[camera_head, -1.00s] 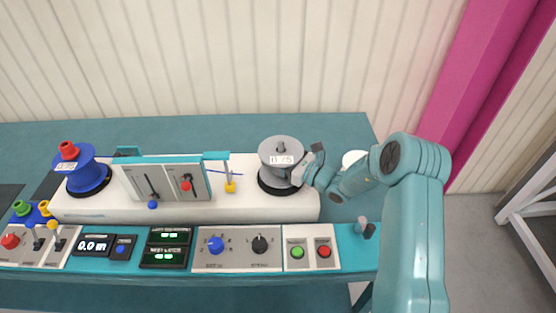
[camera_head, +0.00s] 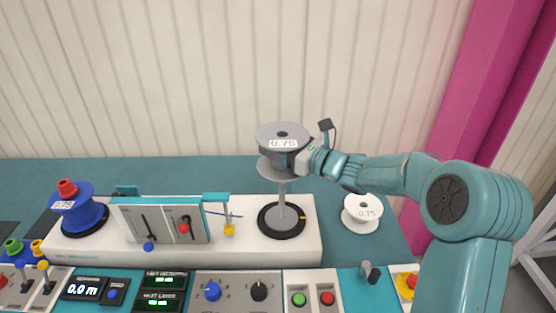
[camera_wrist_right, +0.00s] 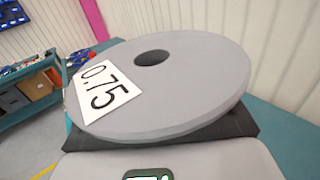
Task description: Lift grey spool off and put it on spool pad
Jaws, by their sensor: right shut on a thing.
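The grey spool (camera_head: 283,133), labelled 0.75, is raised high over the black round base (camera_head: 282,220) of its upright post (camera_head: 282,195). My right gripper (camera_head: 304,158) is shut on the spool from the right side. In the right wrist view the spool's top flange (camera_wrist_right: 190,85) fills the middle, slightly tilted in the picture, with an empty dark hole. I cannot make out a separate spool pad. My left gripper is out of view.
A white spool (camera_head: 362,210), also labelled 0.75, stands on the teal table right of the white machine body (camera_head: 180,250). A blue spool (camera_head: 78,212) with a red top sits at the left. Teal table (camera_head: 355,180) behind the white spool is clear. Control panels line the front.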

